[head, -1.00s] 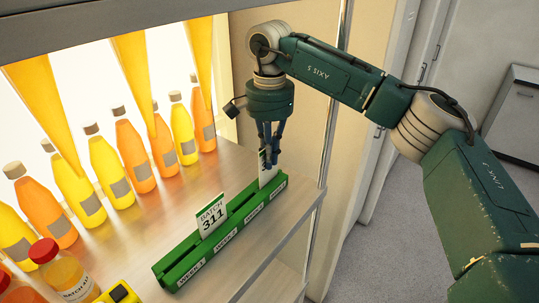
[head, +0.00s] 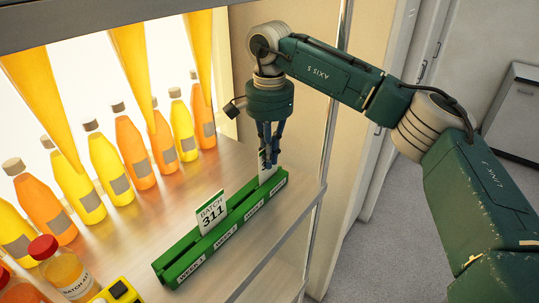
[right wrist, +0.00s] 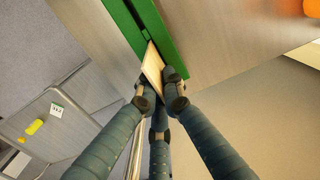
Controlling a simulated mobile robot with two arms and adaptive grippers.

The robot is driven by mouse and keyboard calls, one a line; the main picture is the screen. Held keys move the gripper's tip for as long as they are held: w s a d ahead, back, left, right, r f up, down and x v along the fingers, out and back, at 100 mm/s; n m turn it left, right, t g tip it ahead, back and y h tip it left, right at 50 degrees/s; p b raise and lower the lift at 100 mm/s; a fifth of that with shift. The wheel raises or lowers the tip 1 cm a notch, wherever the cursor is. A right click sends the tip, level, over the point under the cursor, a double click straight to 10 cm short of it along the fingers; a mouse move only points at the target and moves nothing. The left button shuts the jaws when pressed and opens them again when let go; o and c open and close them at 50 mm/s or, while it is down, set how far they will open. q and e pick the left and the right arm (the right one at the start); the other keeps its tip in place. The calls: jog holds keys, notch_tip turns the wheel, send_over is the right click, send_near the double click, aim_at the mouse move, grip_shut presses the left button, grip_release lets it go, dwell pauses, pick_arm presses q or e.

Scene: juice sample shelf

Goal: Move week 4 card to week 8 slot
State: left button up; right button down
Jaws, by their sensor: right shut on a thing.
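A long green rail (head: 190,262) with white week labels along its front lies on the shelf. It also shows in the right wrist view (right wrist: 175,55). A white card reading BATCH 311 (head: 212,213) stands upright in the rail, left of its middle. My right gripper (head: 269,155) points down at the rail's far right end, shut on a second pale card (head: 263,169). In the right wrist view the gripper (right wrist: 160,95) pinches this card (right wrist: 153,66) at the rail's groove. Whether it sits fully in the groove, I cannot tell. The fingers hide most of it. My left gripper is out of view.
A row of yellow and orange bottles (head: 112,168) stands at the back of the shelf. A red-capped jar (head: 65,268) and a yellow device (head: 118,293) are at the front left. A metal post (head: 331,110) rises close to the right of the gripper. Bare shelf (head: 150,225) lies behind the rail.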

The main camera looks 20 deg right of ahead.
jog(key=shift+f+b, duration=0.45)
jog(key=shift+f, duration=0.3)
jog(key=c, duration=1.8)
grip_release()
jog(key=shift+r, duration=0.15)
notch_tip(320, 180, up, 7)
jog(key=shift+r, duration=0.1)
